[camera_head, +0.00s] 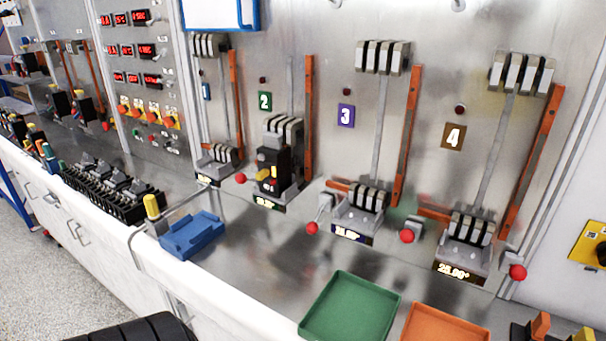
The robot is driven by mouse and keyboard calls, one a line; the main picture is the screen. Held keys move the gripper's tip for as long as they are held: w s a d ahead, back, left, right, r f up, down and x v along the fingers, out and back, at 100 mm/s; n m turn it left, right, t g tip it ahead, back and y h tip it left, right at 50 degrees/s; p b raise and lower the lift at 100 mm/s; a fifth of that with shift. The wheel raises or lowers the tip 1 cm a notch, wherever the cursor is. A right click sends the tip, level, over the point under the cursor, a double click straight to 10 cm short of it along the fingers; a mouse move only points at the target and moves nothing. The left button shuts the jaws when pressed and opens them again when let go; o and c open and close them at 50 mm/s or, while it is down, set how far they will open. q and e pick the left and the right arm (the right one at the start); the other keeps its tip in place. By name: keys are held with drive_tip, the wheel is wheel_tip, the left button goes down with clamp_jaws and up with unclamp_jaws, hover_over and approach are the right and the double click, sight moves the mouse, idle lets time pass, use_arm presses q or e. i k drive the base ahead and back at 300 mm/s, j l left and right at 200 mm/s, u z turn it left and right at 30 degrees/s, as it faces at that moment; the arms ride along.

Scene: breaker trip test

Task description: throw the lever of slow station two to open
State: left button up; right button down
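Station two is marked by a green "2" plate (265,101). A black breaker (273,168) with yellow parts stands upright in it. The station's grey upper contact block (283,127) is down at the top of the breaker, while the other stations' blocks are up. A lever with a red ball (311,228) on a short grey arm is at the right of station two's base, and looks to be its lever. The ball points down and toward the bench front. Neither of my grippers is in view.
Stations three (346,115) and four (453,137) stand to the right, empty, with similar red-ball levers (406,236). A blue cradle (192,235), a green tray (350,307) and an orange tray (445,325) lie along the front.

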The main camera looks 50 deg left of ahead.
sight(312, 229)
drive_tip(key=u, duration=1.5)
